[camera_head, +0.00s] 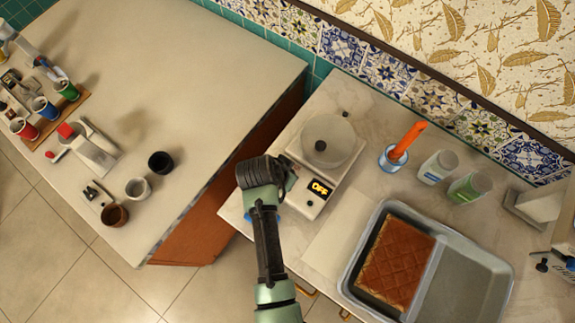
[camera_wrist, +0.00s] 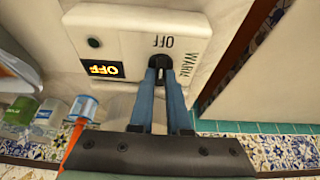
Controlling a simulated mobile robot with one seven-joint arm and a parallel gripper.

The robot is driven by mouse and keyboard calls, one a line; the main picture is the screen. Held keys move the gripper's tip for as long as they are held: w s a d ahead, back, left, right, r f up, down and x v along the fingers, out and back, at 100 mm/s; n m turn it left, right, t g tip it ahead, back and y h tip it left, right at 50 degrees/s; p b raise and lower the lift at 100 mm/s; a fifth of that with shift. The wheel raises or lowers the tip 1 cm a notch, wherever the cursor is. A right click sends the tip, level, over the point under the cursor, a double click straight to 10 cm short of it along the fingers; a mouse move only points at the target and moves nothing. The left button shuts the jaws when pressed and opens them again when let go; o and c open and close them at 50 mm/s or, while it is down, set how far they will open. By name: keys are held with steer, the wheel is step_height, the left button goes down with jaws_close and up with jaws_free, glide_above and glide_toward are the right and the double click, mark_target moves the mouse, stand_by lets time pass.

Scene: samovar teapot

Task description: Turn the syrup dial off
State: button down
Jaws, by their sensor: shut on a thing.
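The syrup warmer (camera_head: 303,205) is a white unit with a small pot with a glass lid (camera_head: 328,138) on top. Its display (camera_head: 320,188) glows yellow and reads OFF, and the same lit word shows upside down in the wrist view (camera_wrist: 102,69). The dark syrup dial (camera_wrist: 158,62) is on the warmer's front face, beside the printed words OFF and WARM. My gripper (camera_head: 290,176) is at the warmer's left front corner. In the wrist view its two blue fingers (camera_wrist: 159,72) are shut on the dial. The fingers partly hide the dial, so its exact pointing is unclear.
A baking tray (camera_head: 352,262) with a brown scored slab stands to the right. A blue cup with an orange-handled tool (camera_head: 393,158) and two jars (camera_head: 437,167) stand behind it. A left counter (camera_head: 200,100) holds several cups. A gap separates the counters.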

steer(key=shift+w, duration=0.1)
stand_by(0.4)
steer(key=c, duration=0.9)
jaws_free()
steer(key=shift+r, duration=0.1)
steer(key=b+v, duration=0.1)
steer(key=v, duration=1.2)
